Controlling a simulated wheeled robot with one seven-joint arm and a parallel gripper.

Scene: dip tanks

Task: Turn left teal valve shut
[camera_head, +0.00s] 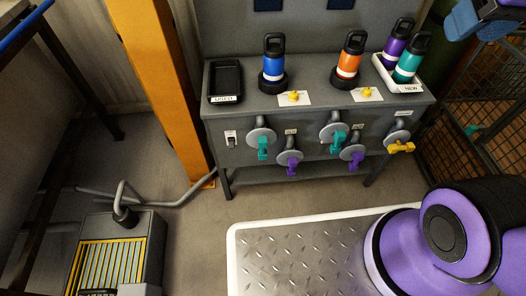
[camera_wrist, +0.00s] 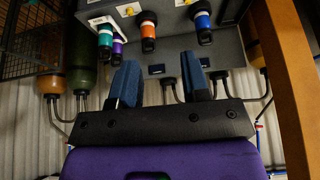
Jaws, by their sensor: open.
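The left teal valve (camera_head: 263,148) is on the front of the grey bench at left. Its teal handle hangs down from a round grey flange. A second teal valve (camera_head: 337,138) sits further right, its handle also pointing down. My gripper (camera_wrist: 161,86) is open and empty in the wrist view, its two blue fingers wide apart. In the head view, its blue fingers (camera_head: 480,25) show at the top right edge, high and well to the right of the left teal valve. The valves do not show in the wrist view.
Purple valves (camera_head: 290,164) (camera_head: 353,155) and a yellow valve (camera_head: 401,147) share the bench front. Bottles, a black tray (camera_head: 226,82) and a white tray (camera_head: 405,88) stand on top. An orange post (camera_head: 165,90) is left, a wire cage (camera_head: 490,95) right.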

